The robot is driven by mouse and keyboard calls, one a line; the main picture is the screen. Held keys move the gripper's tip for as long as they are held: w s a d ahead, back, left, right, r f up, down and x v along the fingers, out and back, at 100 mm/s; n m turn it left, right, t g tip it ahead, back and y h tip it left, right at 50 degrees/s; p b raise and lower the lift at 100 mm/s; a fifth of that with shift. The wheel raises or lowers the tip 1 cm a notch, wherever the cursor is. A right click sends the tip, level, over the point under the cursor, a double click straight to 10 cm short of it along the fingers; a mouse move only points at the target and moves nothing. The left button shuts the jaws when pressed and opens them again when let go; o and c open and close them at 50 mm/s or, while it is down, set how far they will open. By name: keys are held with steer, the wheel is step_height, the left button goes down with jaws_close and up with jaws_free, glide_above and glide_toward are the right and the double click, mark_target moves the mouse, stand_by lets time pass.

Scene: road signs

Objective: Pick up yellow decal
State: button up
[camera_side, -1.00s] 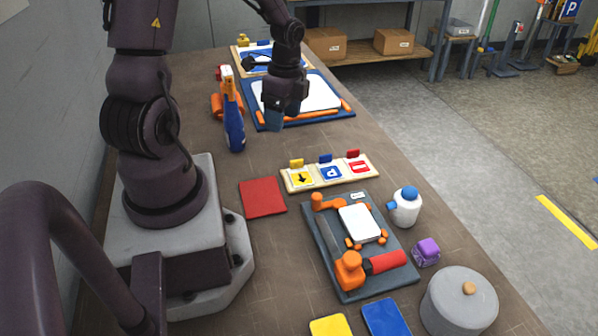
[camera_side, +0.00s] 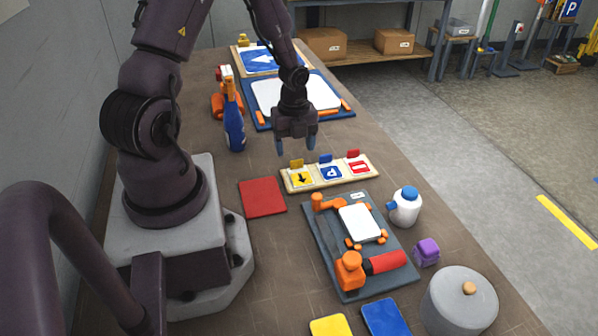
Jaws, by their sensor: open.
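The yellow decal (camera_side: 302,179) with a black arrow lies in the left slot of a pale wooden holder (camera_side: 317,187). A yellow tab (camera_side: 296,163) stands behind it. My gripper (camera_side: 296,148) is open, points down and looks empty. It hangs above and behind the holder, apart from the decals.
A blue spray bottle (camera_side: 234,124) stands left of my gripper. A white panel on a blue board (camera_side: 258,122) lies behind. A red square (camera_side: 262,197), an orange-handled press (camera_side: 349,270), a white bottle (camera_side: 404,207) and a grey pot (camera_side: 460,302) are nearer the front.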

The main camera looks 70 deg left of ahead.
mark_target(297, 161)
steer(key=f, duration=0.5)
steer(key=shift+w+f, duration=0.15)
steer(key=shift+w, duration=0.1)
steer(key=c, duration=0.7)
